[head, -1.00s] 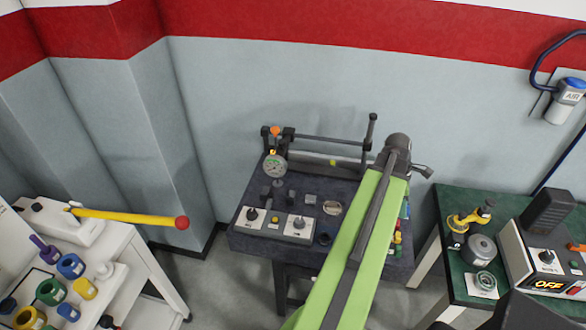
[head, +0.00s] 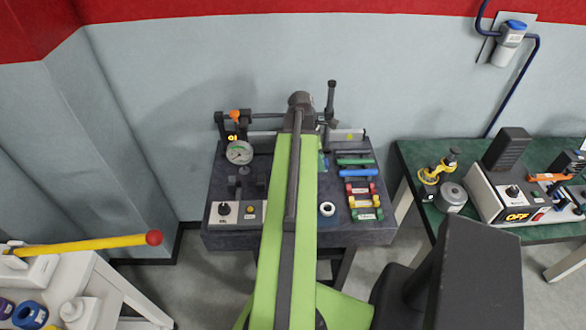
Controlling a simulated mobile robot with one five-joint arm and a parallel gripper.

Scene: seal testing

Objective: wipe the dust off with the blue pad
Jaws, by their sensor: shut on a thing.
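My green arm reaches forward over the dark bench (head: 225,238), and its dark far joint is near the back of the bench. My gripper is hidden behind the arm, so I cannot see its fingers or what they hold. I cannot make out the blue pad. I cannot make out any dust on the bench; the arm covers the middle of it.
A dial gauge (head: 239,152) and a switch box (head: 224,213) are left of my arm. A white ring (head: 327,209) and several coloured tools (head: 358,173) lie right. A green table (head: 411,160) with a control box (head: 503,192) stands at right. A yellow rod (head: 90,244) sticks out at left.

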